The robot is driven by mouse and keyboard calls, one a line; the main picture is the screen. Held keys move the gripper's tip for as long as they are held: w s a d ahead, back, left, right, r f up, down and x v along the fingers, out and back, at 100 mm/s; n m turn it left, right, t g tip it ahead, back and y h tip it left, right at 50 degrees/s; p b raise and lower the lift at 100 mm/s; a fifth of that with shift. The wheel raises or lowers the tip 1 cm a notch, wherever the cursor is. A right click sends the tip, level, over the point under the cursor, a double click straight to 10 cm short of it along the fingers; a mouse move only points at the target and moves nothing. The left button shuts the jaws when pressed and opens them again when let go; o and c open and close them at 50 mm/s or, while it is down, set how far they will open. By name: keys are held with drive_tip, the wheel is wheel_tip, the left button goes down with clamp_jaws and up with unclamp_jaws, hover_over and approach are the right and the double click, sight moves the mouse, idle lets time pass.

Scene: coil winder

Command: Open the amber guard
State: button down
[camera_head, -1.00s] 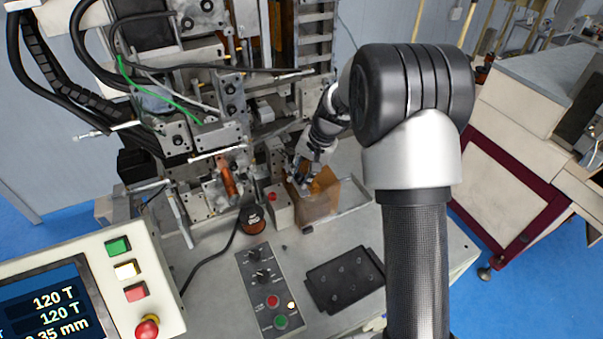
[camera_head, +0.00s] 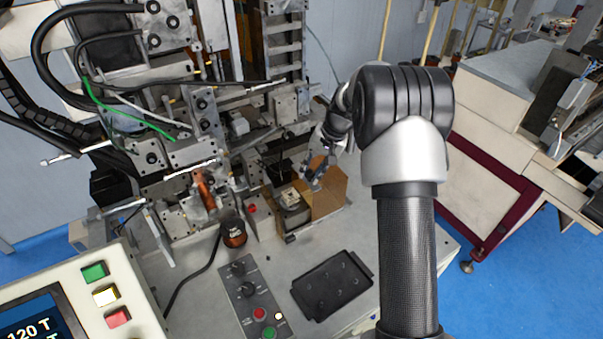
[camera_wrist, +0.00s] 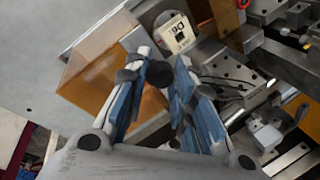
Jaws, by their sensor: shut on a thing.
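The amber guard (camera_head: 330,192) is a see-through orange-brown panel box on the machine table in the head view. It stands swung out to the right, with a pale block (camera_head: 290,198) exposed to its left. My gripper (camera_head: 313,180) is at the guard's left edge. In the wrist view the guard (camera_wrist: 92,75) fills the left of the fingers. My gripper (camera_wrist: 160,68) has its blue-padded fingers closed around a dark round knob (camera_wrist: 158,74) beside the guard. Where the knob joins the guard is hidden by the fingers.
A copper-coloured coil (camera_head: 203,188) and a dark bottle-like spool (camera_head: 233,232) stand left of the guard. A control box (camera_head: 252,290) and a black tray (camera_head: 333,284) lie in front. Machine parts crowd the back. Some bare table lies right of the guard.

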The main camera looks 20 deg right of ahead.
drive_tip(key=c, duration=1.3)
unclamp_jaws()
drive_tip(key=v, duration=1.2)
